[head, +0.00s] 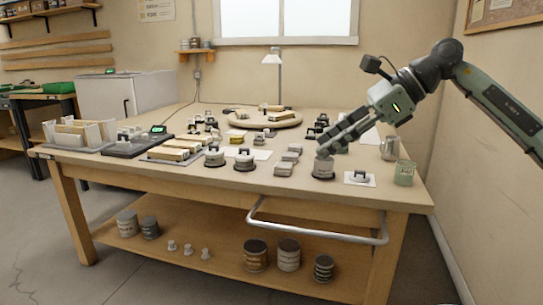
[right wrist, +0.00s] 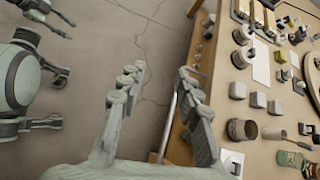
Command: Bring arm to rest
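My right gripper (head: 326,148) comes in from the upper right in the head view, its fingers pointing down and left over the front right of the bench. In the right wrist view its two fingers (right wrist: 162,70) stand wide apart with nothing between them; floor and the bench edge show beyond. My left gripper is not in the head view.
A dark-based round piece (head: 323,169) stands below my right fingers. A metal rail (head: 320,233) runs along the front.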

